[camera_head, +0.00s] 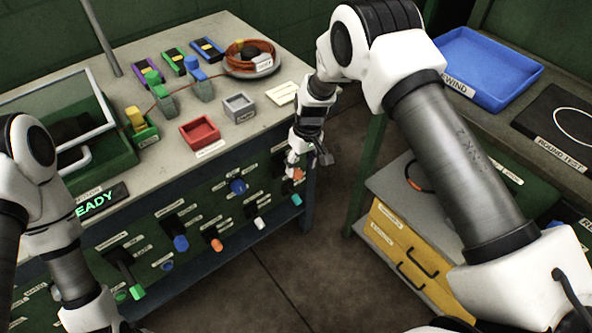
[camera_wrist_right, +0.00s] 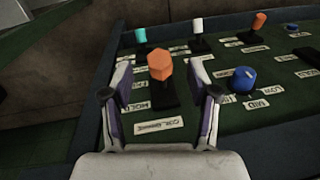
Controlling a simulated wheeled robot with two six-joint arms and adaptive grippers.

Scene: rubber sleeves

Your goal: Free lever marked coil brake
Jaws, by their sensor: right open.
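The coil brake lever has an orange hexagonal knob (camera_wrist_right: 160,65) on a dark base, with a plate reading roughly "coil brake" (camera_wrist_right: 160,125) beside it on the green panel. A plate that seems to read "hold" is at its left in the right wrist view. In the head view the orange knob (camera_head: 298,174) is partly hidden by my right gripper (camera_head: 296,164) at the panel's right end. In the right wrist view my right gripper (camera_wrist_right: 160,100) is open, its fingers on either side of the lever, with visible gaps. My left gripper is out of view.
Close by on the panel are a blue knob (camera_wrist_right: 243,80), a teal-tipped lever (camera_wrist_right: 140,35) and a white-tipped lever (camera_wrist_right: 197,25). The bench top (camera_head: 150,185) above holds a red tray (camera_head: 200,133) and a grey box (camera_head: 239,107). Yellow drawers (camera_head: 400,250) stand at right across open floor.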

